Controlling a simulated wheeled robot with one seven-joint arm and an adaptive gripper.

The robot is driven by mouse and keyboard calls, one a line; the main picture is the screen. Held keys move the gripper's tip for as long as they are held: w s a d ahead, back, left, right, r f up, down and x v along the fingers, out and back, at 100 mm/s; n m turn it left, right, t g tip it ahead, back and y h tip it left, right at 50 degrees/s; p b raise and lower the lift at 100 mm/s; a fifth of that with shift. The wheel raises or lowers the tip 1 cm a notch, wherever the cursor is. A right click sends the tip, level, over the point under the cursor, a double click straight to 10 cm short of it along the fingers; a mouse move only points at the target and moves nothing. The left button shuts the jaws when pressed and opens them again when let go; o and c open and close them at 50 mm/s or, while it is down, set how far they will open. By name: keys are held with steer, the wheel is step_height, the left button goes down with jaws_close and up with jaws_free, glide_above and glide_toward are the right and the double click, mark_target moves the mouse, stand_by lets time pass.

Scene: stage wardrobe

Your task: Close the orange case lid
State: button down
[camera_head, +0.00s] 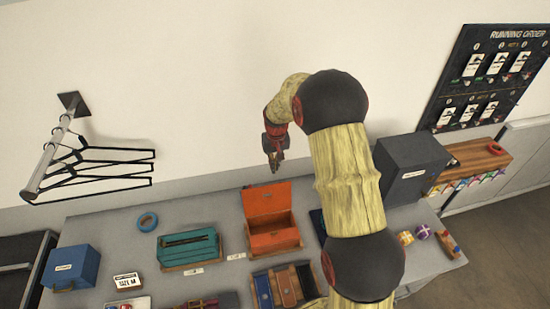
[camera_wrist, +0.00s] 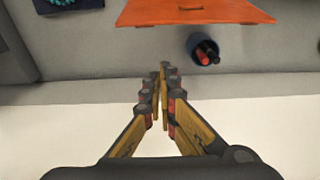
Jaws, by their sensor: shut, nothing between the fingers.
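The orange case (camera_head: 275,241) stands on the grey table in the head view. Its lid (camera_head: 267,201) is raised and leans up at the back, so the inside of the case shows. In the wrist view the orange lid (camera_wrist: 195,11) shows at the top edge, and the body of the case is out of that picture. My gripper (camera_head: 277,168) hangs above and behind the lid, close to the wall and apart from the case. In the wrist view my gripper (camera_wrist: 163,75) has its fingertips together with nothing between them.
A teal box (camera_head: 188,248) stands left of the case. A dark cup (camera_wrist: 203,49) with red and black items stands behind the lid. A dark grey box (camera_head: 408,168) is at the right, beyond my arm. Hangers (camera_head: 110,160) stick out from the wall at left.

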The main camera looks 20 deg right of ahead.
steer(key=s, duration=0.1)
steer(key=s+f+p, duration=0.1)
steer(key=s, duration=0.1)
steer(key=shift+s+a+f, duration=0.2)
steer(key=shift+a+f, duration=0.15)
steer(key=shift+s, duration=0.1)
stand_by(0.3)
